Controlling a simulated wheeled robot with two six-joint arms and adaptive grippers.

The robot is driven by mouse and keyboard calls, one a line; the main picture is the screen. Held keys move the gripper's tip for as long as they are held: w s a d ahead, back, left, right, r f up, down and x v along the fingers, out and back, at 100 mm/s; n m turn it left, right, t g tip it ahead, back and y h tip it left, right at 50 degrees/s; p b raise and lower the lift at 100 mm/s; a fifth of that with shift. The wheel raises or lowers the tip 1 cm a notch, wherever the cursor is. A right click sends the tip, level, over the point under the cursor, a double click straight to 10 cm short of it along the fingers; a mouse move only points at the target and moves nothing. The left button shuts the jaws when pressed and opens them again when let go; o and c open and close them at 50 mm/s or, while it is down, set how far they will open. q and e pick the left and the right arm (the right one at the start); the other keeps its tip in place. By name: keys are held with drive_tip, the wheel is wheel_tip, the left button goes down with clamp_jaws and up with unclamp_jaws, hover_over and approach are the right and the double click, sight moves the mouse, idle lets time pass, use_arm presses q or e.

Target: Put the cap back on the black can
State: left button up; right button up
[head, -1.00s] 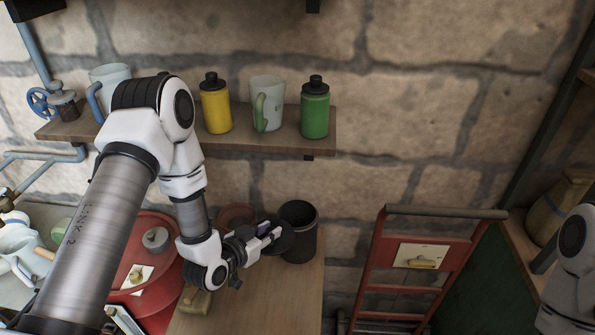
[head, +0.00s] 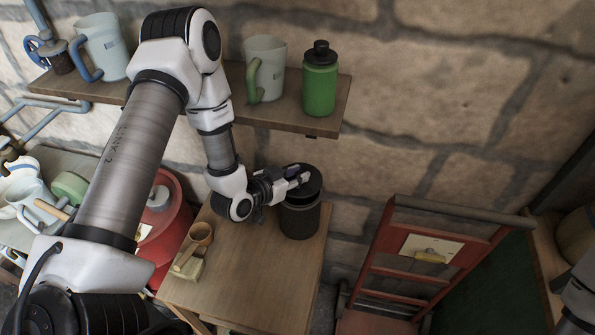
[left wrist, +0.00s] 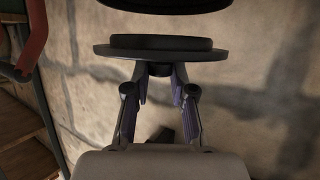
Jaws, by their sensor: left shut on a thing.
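The black can (head: 299,220) stands upright on the wooden bench near the wall. The black cap (head: 309,184) is a round disc over the can's top. My left gripper (head: 297,180) is shut on the cap. In the left wrist view, the cap (left wrist: 160,51) shows as a flat disc with a raised ring, its knob between my fingertips (left wrist: 160,72). A dark rounded edge, apparently the can (left wrist: 165,8), lies beyond the ring with a narrow gap between them. The can's mouth is hidden in the head view. My right gripper is out of view.
The wooden bench (head: 245,265) holds a brown cup (head: 201,233) and a small block (head: 188,268). A shelf (head: 292,122) above carries mugs and a green bottle (head: 320,80). A red hand truck (head: 385,250) stands right of the bench, a red drum (head: 168,235) left.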

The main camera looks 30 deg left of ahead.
sight(299, 207)
use_arm(q)
drive_tip(key=shift+w+f+b, duration=0.2)
drive_tip(key=shift+f+b, duration=0.25)
drive_tip(key=shift+f, duration=0.65)
drive_tip(key=shift+s, duration=0.15)
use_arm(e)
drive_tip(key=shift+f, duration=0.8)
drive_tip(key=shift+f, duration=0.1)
use_arm(q)
drive_tip(key=shift+s, duration=0.1)
drive_tip(key=shift+f+b, duration=0.65)
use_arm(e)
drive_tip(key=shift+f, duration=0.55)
use_arm(q)
drive_tip(key=o, duration=0.9)
